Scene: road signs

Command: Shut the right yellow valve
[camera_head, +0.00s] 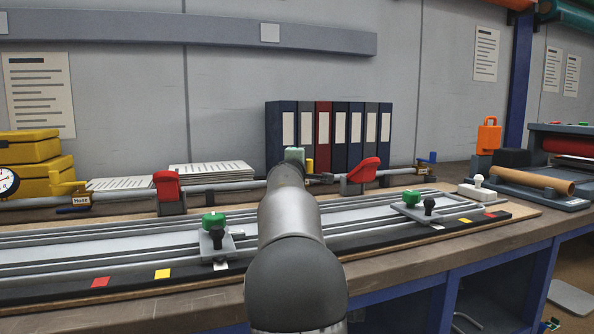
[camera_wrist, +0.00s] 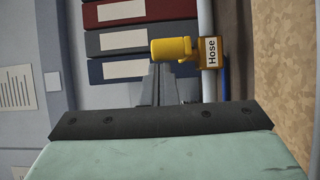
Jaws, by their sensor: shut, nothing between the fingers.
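A yellow valve on the back pipe is partly hidden by my arm in the head view. Its yellow handle (camera_head: 310,166) stands upright just right of my wrist. In the wrist view the handle (camera_wrist: 172,48) sticks out from an orange body labelled "Hose" (camera_wrist: 208,52), with a blue part (camera_wrist: 224,75) beside it. My gripper (camera_wrist: 157,72) shows as dark fingers, shut and empty, its tips close to the handle; I cannot tell if they touch. Its fingers are hidden in the head view. Another valve labelled "Hose" (camera_head: 76,197) sits at the left.
Red-handled clamps (camera_head: 167,186) and (camera_head: 362,171) rise from the pipe on both sides of my arm. A valve with a blue lever (camera_head: 428,160) sits further right. Binders (camera_head: 340,135) stand behind. Grey rails with green knobs (camera_head: 214,220) lie in front.

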